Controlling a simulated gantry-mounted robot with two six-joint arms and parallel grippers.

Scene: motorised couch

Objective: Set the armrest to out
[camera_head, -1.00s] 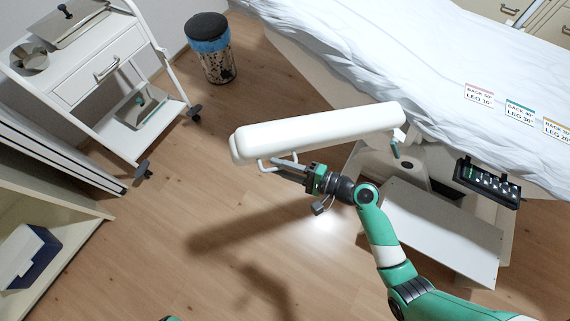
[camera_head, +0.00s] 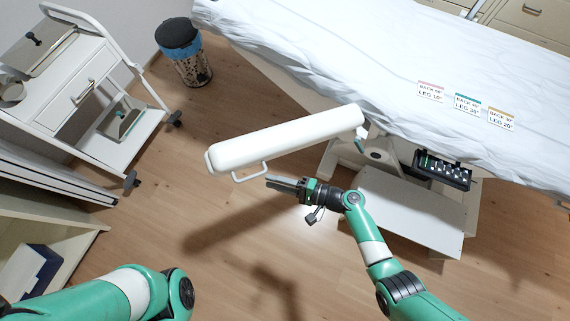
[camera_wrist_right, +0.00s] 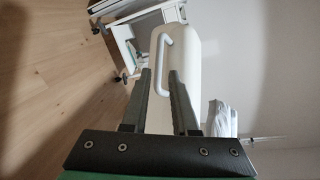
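The armrest (camera_head: 285,138) is a long white padded bar beside the couch, reaching out over the floor toward the left. A white loop handle (camera_head: 250,174) hangs on its near side by the outer end. In the right wrist view the handle (camera_wrist_right: 163,62) shows ahead of the fingertips, against the armrest's pale body (camera_wrist_right: 190,58).
The couch (camera_head: 330,50) with a white sheet fills the upper right. A black control panel (camera_head: 442,170) hangs at its side, with label cards (camera_head: 467,104) above. A white trolley (camera_head: 75,85), a bin (camera_head: 184,55) and a shelf (camera_head: 50,232) stand left. The floor between is clear.

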